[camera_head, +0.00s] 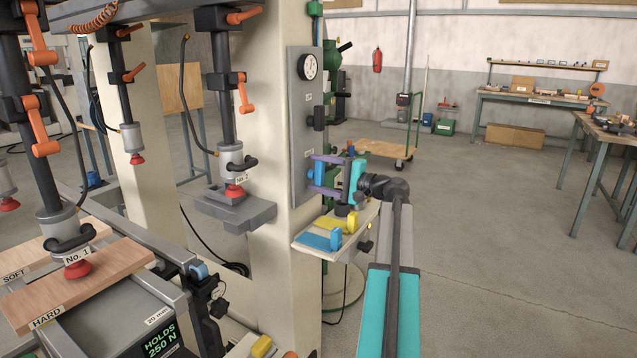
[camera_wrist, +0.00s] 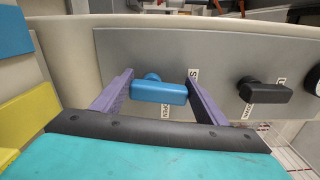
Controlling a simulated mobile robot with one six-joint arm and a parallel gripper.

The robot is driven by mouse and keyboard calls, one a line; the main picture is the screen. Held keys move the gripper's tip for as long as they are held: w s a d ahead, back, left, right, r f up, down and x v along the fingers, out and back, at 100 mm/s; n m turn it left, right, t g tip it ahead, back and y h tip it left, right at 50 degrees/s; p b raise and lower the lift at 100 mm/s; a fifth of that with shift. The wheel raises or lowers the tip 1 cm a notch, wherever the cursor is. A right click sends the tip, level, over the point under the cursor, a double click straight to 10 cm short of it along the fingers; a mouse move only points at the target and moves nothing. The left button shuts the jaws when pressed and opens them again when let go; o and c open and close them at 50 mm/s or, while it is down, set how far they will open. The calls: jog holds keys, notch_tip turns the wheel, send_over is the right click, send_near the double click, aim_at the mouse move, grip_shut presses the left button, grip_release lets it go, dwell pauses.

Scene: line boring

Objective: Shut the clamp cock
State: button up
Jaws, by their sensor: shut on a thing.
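A blue cock handle (camera_wrist: 158,92) stands out from the grey panel (camera_wrist: 130,50) in the wrist view. It lies along the panel's length. I take it for the clamp cock; its name label does not show. My gripper (camera_wrist: 160,90) has its purple fingers at the two ends of the handle, shut on it.
A black cock handle (camera_wrist: 265,93) sits farther along the panel, below a round gauge (camera_head: 307,66). A small shelf (camera_head: 299,241) with yellow and blue pieces lies beneath my gripper. Clamps and the "HARD" wooden board (camera_head: 90,282) stand left.

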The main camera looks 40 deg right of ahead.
jog(key=shift+a+f+n+b, duration=0.1)
jog(key=shift+f+n+b, duration=0.15)
jog(key=shift+n+b, duration=0.3)
jog(key=shift+n, duration=0.25)
jog(key=o, duration=1.1)
jog(key=shift+r, duration=0.15)
jog(key=shift+c, duration=0.2)
jog(key=shift+s, duration=0.1)
jog(key=v, duration=1.3)
jog(key=shift+s, duration=0.4)
